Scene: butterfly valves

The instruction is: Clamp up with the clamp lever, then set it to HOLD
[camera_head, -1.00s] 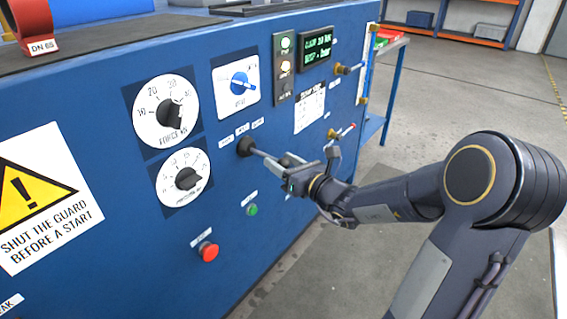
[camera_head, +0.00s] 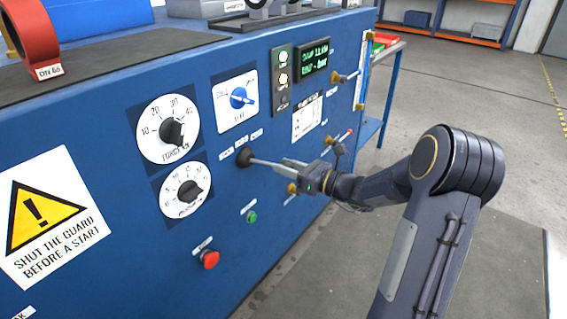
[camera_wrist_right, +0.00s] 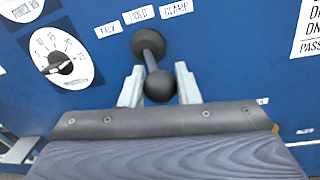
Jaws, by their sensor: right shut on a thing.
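The clamp lever (camera_head: 268,162) sticks out of the blue panel from a black round boss, below three small labels. In the right wrist view its black ball knob (camera_wrist_right: 160,87) lies between the two pale fingers, with the shaft leaning slightly right of straight down from its pivot. The labels there include HOLD (camera_wrist_right: 139,13) and CLAMP (camera_wrist_right: 177,8); the left one is hard to read. My right gripper (camera_head: 300,168) is shut on the lever's outer end. The exact finger contact is hard to see. My left gripper is not in view.
Left of the lever are a force dial (camera_head: 168,130) and a second dial (camera_head: 186,190). A blue selector (camera_head: 238,97) and a lit display (camera_head: 314,60) sit above. A red button (camera_head: 210,259) and a green button (camera_head: 252,216) are below. Small valve handles (camera_head: 345,77) stick out to the right.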

